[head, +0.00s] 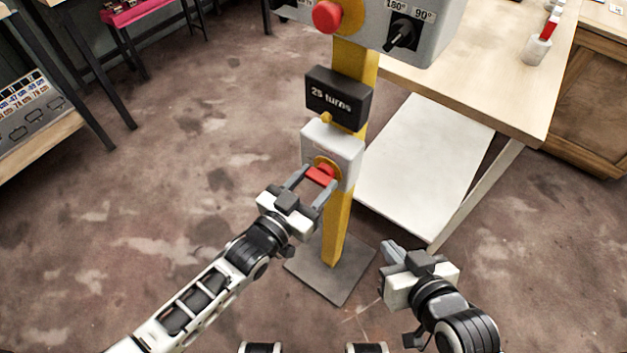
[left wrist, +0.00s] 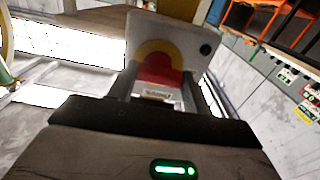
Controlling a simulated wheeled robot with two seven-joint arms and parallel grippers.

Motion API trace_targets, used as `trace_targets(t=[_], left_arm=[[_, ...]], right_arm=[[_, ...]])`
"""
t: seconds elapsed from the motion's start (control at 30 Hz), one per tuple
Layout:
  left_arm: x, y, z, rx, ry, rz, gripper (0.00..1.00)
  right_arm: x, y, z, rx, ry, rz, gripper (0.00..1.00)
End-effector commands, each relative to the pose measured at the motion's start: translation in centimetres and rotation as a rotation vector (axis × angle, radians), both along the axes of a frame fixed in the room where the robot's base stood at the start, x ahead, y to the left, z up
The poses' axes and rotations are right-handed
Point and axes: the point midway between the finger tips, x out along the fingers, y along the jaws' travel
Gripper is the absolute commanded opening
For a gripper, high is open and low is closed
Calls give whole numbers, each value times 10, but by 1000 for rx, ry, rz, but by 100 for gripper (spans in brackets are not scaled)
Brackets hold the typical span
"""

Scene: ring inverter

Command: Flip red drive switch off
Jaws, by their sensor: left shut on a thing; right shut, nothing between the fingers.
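The red drive switch (head: 321,174) is a red handle on a yellow round plate, on a pale grey box (head: 345,151) fixed to a yellow post (head: 337,225). My left gripper (head: 313,181) is at the switch, with its fingers on either side of the red handle, shut on it. In the left wrist view the red switch (left wrist: 158,72) shows between the fingers, with the yellow plate behind it. The fingers partly hide the handle. My right gripper (head: 390,250) is shut and empty, low to the right of the post.
A black "25 turns" sign (head: 338,97) is on the post above the switch box. Higher up is a grey control box (head: 440,30) with a red button (head: 327,16) and a black selector (head: 402,35). A wooden table (head: 480,85) stands at right.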

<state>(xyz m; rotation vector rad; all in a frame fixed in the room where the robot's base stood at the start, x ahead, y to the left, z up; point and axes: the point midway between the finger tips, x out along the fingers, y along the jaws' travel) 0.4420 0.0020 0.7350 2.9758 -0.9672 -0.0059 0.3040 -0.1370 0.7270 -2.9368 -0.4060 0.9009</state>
Motion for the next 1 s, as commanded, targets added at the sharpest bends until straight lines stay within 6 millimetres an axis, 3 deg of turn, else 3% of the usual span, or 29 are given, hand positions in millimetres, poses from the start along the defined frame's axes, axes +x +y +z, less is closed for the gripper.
trace_targets(t=[0.17,0.2,0.27,0.3,0.77,1.0], left_arm=[[-1,0,-1,-3,6,0,26],[-1,0,-1,-3,6,0,52],[-1,0,-1,-2,5,0,68],[-1,0,-1,-2,5,0,71],[-4,2,-1,0,3,0,71],[-37,27,-2,1,7,1,71]], right_arm=[[0,0,0,-1,0,1,0],[0,0,0,-1,0,1,0],[0,0,0,-1,0,1,0],[0,0,0,-1,0,1,0],[1,0,3,0,-5,1,0],[0,0,5,-3,-4,1,0]])
